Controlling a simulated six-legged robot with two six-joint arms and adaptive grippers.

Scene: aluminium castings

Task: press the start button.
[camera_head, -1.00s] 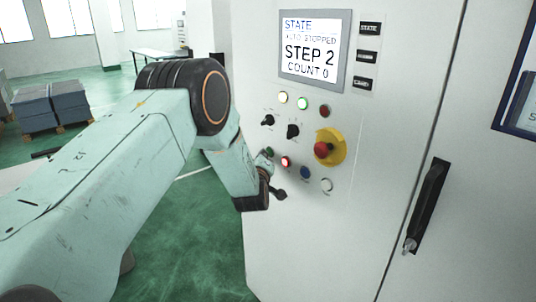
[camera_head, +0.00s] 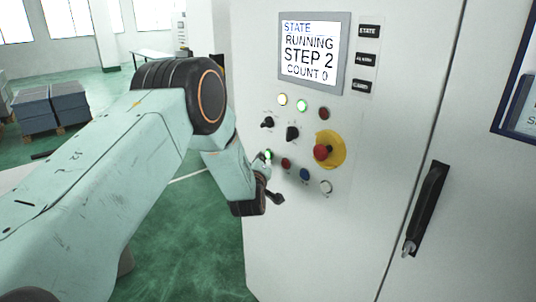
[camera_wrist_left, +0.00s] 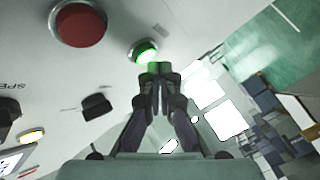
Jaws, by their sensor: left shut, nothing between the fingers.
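The start button (camera_head: 268,154) is a small green button at the left end of the lower row on the white cabinet front, and it is lit. In the left wrist view the lit green button (camera_wrist_left: 145,50) is just beyond my fingertips. My left gripper (camera_wrist_left: 159,69) is shut and empty, its tips pointing at the panel close to the button. I cannot tell whether they touch it. In the head view my left gripper (camera_head: 263,166) is partly hidden by its own wrist. My right gripper is not in view.
A dark red button (camera_head: 286,163), a blue button (camera_head: 304,174) and a white button (camera_head: 326,187) continue the row. A red emergency stop (camera_head: 321,152) on yellow sticks out above. The display (camera_head: 312,52) reads RUNNING, STEP 2, COUNT 0. A black door handle (camera_head: 427,208) is at right.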

